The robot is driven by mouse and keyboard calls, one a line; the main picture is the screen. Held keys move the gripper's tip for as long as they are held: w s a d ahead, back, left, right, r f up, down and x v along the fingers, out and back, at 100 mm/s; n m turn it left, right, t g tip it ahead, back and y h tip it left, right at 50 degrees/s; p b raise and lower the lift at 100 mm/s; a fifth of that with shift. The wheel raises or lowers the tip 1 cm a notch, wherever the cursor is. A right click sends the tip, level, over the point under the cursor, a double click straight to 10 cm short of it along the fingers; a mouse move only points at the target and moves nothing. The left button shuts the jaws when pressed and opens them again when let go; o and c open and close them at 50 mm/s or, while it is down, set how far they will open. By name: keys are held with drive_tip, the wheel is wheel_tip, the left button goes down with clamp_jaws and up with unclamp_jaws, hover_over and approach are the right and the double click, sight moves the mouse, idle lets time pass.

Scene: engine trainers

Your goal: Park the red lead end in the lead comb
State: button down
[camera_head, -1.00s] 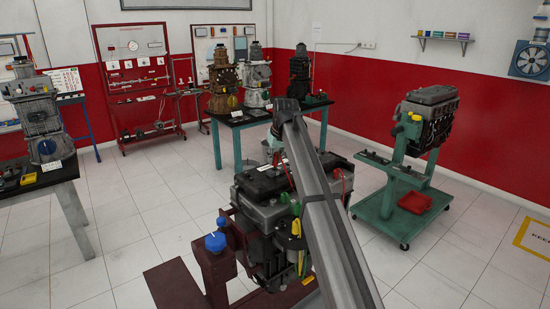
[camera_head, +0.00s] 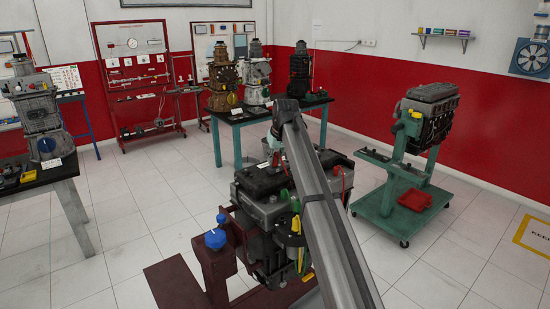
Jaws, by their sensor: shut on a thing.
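The engine trainer (camera_head: 262,215) stands in front of me on a dark red stand. My arm crosses in front of it and hides part of its top and right side. A thin red lead (camera_head: 346,180) shows at the engine's right side, just right of my arm. Which end of it this is, I cannot tell. My gripper is hidden behind my arm, so its fingers and anything in them do not show. I cannot make out the lead comb for certain.
A blue-capped part (camera_head: 215,239) stands on the red stand (camera_head: 180,285). A green engine cart (camera_head: 385,208) is at the right, with a red tray (camera_head: 415,200). Benches with engines (camera_head: 232,118) stand behind and at the left. Tiled floor lies free between them.

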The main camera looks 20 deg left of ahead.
drive_tip(key=shift+f, duration=0.25)
idle(0.4)
drive_tip(key=c, duration=0.9)
unclamp_jaws()
drive_tip(key=v, duration=1.2)
drive_tip(key=shift+s+a, duration=0.1)
